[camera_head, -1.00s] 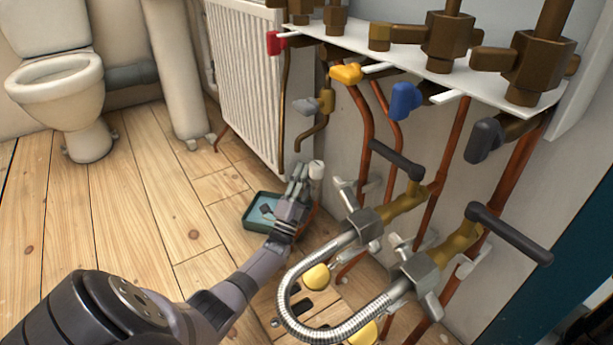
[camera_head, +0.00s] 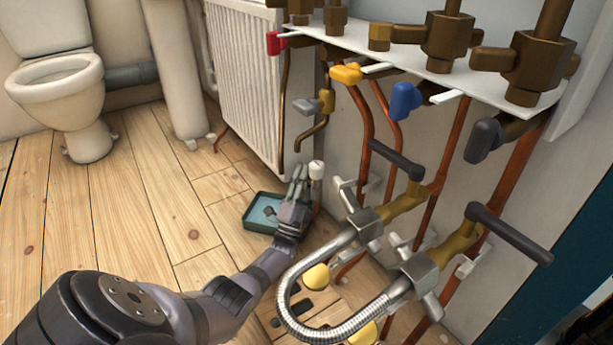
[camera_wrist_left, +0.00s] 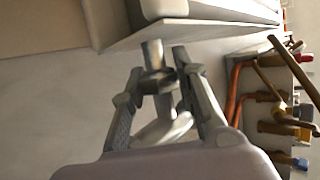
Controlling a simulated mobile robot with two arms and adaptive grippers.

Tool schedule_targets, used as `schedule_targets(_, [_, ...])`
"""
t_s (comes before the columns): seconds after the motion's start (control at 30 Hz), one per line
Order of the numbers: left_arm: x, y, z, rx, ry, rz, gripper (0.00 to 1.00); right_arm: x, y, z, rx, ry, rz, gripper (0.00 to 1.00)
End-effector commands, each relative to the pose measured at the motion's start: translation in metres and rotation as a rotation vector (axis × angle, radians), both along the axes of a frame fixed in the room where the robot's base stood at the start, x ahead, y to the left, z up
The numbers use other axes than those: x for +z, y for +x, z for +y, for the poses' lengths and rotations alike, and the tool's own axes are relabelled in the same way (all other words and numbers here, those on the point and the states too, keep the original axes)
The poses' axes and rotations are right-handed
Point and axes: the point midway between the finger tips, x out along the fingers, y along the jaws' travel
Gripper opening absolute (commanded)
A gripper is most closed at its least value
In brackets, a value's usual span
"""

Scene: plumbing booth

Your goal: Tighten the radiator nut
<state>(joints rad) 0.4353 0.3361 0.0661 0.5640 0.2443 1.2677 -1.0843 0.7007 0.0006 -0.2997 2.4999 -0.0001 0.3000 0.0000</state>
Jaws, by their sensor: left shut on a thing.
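The radiator (camera_head: 245,85) is a white ribbed panel on the wall. Its lower corner shows at the top of the left wrist view (camera_wrist_left: 190,30). A metal nut (camera_wrist_left: 156,83) sits on the short pipe below that corner. My left gripper (camera_head: 298,172) is low by the wall under the radiator's near end. In the left wrist view my left gripper (camera_wrist_left: 160,68) has its fingers on both sides of the nut, shut on it. The nut is hidden behind the fingers in the head view. A white valve cap (camera_head: 316,170) stands just right of the fingers. My right gripper is not in view.
A teal tray (camera_head: 258,226) lies on the floor beside the gripper. A braided hose (camera_head: 290,285) loops close to my left forearm. Copper pipes and lever valves (camera_head: 395,160) crowd the right wall. The wooden floor (camera_head: 130,210) at left is clear.

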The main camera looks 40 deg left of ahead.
Motion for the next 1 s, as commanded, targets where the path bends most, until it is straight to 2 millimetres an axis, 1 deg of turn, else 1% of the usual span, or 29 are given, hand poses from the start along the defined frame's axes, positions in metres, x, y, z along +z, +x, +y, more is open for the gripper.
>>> schedule_targets(0.2, [-0.0009,-0.0003,0.0,0.0,-0.001,0.001,0.0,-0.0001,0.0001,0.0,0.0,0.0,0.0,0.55])
schedule_targets(0.23, [-0.0009,-0.0003,0.0,-0.001,-0.001,0.002,0.3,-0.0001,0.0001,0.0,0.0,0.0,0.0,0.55])
schedule_targets(0.5, [-0.0006,-0.0002,-0.0004,-0.001,-0.001,0.001,0.48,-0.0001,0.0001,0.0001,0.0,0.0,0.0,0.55])
schedule_targets(1.0, [-0.0002,-0.0006,0.0012,0.001,0.011,0.029,0.48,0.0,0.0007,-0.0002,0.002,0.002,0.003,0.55])
